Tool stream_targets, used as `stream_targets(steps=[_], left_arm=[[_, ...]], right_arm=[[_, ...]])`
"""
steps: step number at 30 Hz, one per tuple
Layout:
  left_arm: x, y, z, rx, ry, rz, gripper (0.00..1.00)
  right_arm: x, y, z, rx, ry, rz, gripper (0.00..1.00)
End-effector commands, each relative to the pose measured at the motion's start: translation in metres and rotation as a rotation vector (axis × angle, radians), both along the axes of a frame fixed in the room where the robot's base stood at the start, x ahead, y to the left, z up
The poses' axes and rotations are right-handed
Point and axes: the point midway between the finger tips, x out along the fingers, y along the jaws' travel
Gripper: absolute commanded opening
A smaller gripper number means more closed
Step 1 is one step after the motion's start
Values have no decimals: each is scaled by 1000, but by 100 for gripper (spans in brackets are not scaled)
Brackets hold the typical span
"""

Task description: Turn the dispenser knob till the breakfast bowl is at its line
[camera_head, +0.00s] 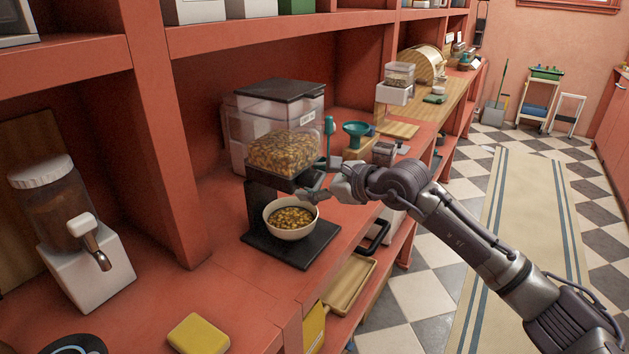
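The cereal dispenser (285,118) stands on the red counter, with a clear hopper holding golden-brown cereal. Below it, the white breakfast bowl (291,231) sits upright on the dark base plate (292,251). Cereal covers the inside of the bowl below its rim; I cannot make out the line. My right gripper (314,193) reaches in from the right, its fingers at the dispenser's front right side, just above the bowl's far right rim. The knob is not clearly visible behind the fingers, and I cannot tell whether they are closed on it. My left gripper is not in view.
A brown canister with a tap (70,225) stands at left. A yellow sponge (198,335) lies near the front edge. A teal funnel (356,130) and a smaller dispenser (397,84) stand farther back. A tan tray (350,284) lies on the lower shelf. The counter left of the bowl is clear.

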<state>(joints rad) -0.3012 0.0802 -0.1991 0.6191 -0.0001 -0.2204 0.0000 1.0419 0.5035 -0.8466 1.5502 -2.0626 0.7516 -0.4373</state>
Motion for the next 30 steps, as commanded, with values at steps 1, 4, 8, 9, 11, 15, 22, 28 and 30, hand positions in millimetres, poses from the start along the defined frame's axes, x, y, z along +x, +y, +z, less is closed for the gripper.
stream_targets(steps=[1, 4, 8, 9, 11, 15, 22, 28, 30], left_arm=[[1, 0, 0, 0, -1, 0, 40], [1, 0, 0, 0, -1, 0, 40], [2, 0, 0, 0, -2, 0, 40], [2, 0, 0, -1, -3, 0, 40], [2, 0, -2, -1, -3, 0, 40], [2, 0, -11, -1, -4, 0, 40], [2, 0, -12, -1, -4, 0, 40], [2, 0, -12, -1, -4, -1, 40], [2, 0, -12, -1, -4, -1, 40]], right_arm=[[0, 0, 0, 0, 0, 0, 59], [0, 0, 0, 0, 0, 0, 42], [0, 0, 0, 1, 1, 0, 23], [0, 0, 0, 2, 3, 0, 23], [0, 0, -1, 15, 22, -2, 23], [1, 0, -2, 110, 149, -2, 23], [0, 0, 0, 247, 342, 0, 23], [0, 0, 0, 258, 357, 0, 23], [0, 0, 0, 258, 356, 0, 23]])
